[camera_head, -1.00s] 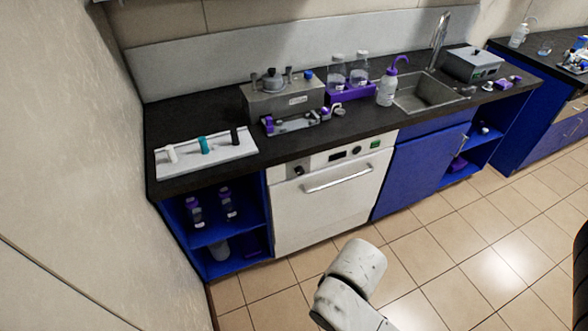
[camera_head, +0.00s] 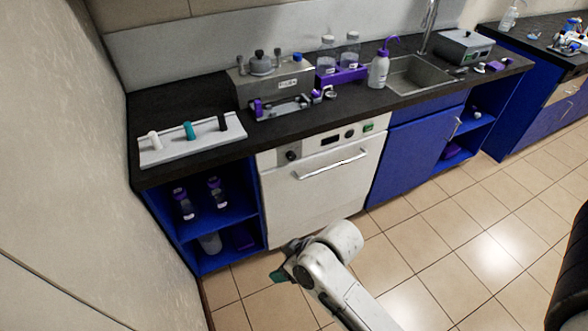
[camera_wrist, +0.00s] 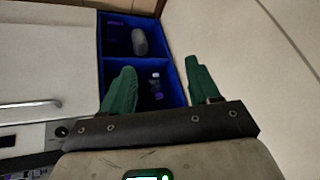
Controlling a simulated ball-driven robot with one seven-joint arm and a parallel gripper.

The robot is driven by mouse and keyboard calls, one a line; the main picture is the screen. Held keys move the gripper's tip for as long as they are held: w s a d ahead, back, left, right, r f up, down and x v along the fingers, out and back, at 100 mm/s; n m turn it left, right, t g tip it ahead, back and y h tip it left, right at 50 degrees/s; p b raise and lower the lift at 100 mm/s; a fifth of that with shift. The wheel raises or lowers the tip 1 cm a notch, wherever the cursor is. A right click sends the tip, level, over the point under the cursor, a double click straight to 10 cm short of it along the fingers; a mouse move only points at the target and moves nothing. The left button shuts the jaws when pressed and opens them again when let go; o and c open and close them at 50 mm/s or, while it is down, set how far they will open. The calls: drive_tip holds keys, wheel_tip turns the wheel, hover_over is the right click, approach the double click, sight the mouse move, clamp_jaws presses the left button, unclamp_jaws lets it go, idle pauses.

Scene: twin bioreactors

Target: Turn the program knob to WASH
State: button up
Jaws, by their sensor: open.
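The white washer (camera_head: 318,190) is built in under the dark counter, with its door shut. Its top panel carries a black round knob (camera_head: 291,155) at the left, a dark display (camera_head: 330,140), a second dark round control (camera_head: 349,134) and a green patch (camera_head: 368,127). I cannot read any labels or tell where a knob points. In the wrist view the knob (camera_wrist: 61,131) shows at the lower left, beside my gripper. My gripper (camera_wrist: 162,75) is open and empty, its green fingers apart. In the head view my gripper (camera_head: 281,272) is low in front of the washer, not touching it.
A door handle (camera_head: 332,165) juts out below the panel. Blue open shelves (camera_head: 217,225) with bottles stand left of the washer, a blue cabinet (camera_head: 415,155) right. A wall (camera_head: 60,160) is close on the left.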

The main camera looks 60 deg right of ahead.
drive_tip(key=w+d+f+m+t+b, duration=0.1)
drive_tip(key=w+d+f+t+b, duration=0.4)
drive_tip(key=w, duration=0.4)
drive_tip(key=m+t+h+b, duration=0.4)
drive_tip(key=m+h+b, duration=0.3)
drive_tip(key=h, duration=0.4)
approach(292, 158)
drive_tip(key=x, duration=0.8)
drive_tip(key=shift+w+d, duration=0.15)
drive_tip(key=shift+d, duration=0.1)
drive_tip(key=shift+c, duration=0.3)
drive_tip(key=c, duration=1)
